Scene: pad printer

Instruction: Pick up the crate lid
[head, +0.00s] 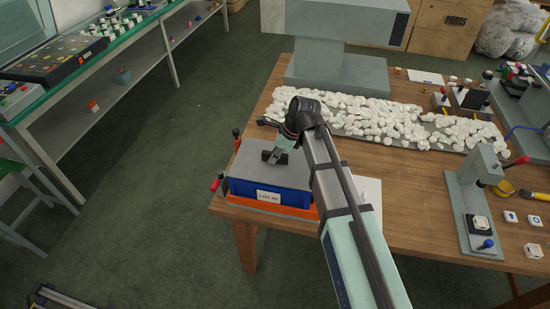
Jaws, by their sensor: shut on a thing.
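The grey crate lid (247,168) lies flat over the blue crate (241,189) at the left front corner of the wooden table. The crate carries a white label reading "LOT 50", with an orange layer below it. My gripper (275,157) is above the lid, pointing down, shut on the dark grip at the lid's middle. My arm comes in from the lower right and hides the right side of the lid and crate. I cannot tell whether there is a gap between lid and crate.
Many white pieces (385,121) cover a grey strip behind the crate. A grey machine (338,75) stands at the back. A small press (466,205) stands at the right. Red-tipped levers (216,183) stick out left of the crate.

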